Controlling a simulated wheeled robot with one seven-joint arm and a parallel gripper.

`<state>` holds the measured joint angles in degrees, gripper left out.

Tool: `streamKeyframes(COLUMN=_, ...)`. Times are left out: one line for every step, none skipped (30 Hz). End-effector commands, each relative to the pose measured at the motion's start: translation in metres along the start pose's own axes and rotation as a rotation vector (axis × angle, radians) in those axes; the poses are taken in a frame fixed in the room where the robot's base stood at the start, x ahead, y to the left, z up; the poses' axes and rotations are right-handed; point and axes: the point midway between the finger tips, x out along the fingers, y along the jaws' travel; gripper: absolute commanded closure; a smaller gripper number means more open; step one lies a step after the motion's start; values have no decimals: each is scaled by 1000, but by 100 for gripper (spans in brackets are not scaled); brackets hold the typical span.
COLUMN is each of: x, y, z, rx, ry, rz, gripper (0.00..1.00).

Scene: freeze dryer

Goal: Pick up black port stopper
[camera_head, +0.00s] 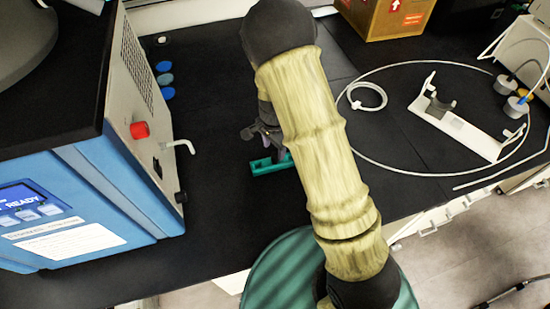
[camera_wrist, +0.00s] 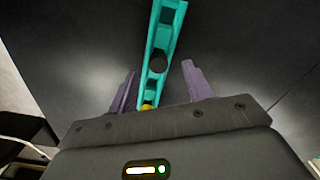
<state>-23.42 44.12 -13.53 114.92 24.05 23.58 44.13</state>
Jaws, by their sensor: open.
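A teal slotted holder (camera_wrist: 163,38) lies on the black bench and runs up the middle of the wrist view. It also shows in the head view (camera_head: 262,168), partly hidden by my arm. A dark round thing (camera_wrist: 158,62), which looks like the black port stopper, sits in the holder. A small yellow thing (camera_wrist: 147,106) is at the holder's near end. My gripper (camera_wrist: 159,68) is open, with one purple finger on each side of the holder. I cannot tell its height above the stopper. In the head view my gripper (camera_head: 265,136) is small and partly hidden.
The blue freeze dryer (camera_head: 110,180) stands at left, with a red knob (camera_head: 139,130) and a white port (camera_head: 178,146) on its side. Blue discs (camera_head: 165,78) lie beside it. At right are a white bracket (camera_head: 460,128), looped tubing (camera_head: 366,97) and a cardboard box (camera_head: 385,18).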

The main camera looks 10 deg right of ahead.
Motion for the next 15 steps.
streamKeyframes(x=4, y=1, z=-1, rx=3, ry=-1, rz=3, gripper=50)
streamKeyframes(x=8, y=2, z=-1, rx=3, ry=-2, rz=4, gripper=50)
streamKeyframes(x=13, y=3, z=-1, rx=4, ry=-2, rz=4, gripper=50)
streamKeyframes(x=17, y=3, z=-2, rx=4, ry=-2, rz=4, gripper=50)
streamKeyframes(x=21, y=4, z=-2, rx=4, ry=-2, rz=5, gripper=50)
streamKeyframes(x=26, y=4, z=-2, rx=5, ry=-2, rz=4, gripper=50)
streamKeyframes(x=32, y=4, z=-2, rx=5, ry=-2, rz=5, gripper=50)
streamKeyframes(x=35, y=4, z=-2, rx=5, ry=-2, rz=4, gripper=50)
streamKeyframes(x=40, y=4, z=-2, rx=5, ry=-1, rz=3, gripper=50)
streamKeyframes(x=42, y=3, z=-2, rx=5, ry=-1, rz=3, gripper=50)
streamKeyframes(x=44, y=3, z=-2, rx=5, ry=-2, rz=2, gripper=50)
streamKeyframes(x=46, y=3, z=-2, rx=5, ry=-1, rz=1, gripper=50)
streamKeyframes(x=47, y=3, z=-2, rx=5, ry=-1, rz=1, gripper=50)
streamKeyframes(x=47, y=3, z=-2, rx=4, ry=-1, rz=0, gripper=50)
streamKeyframes(x=48, y=3, z=-2, rx=4, ry=0, rz=0, gripper=50)
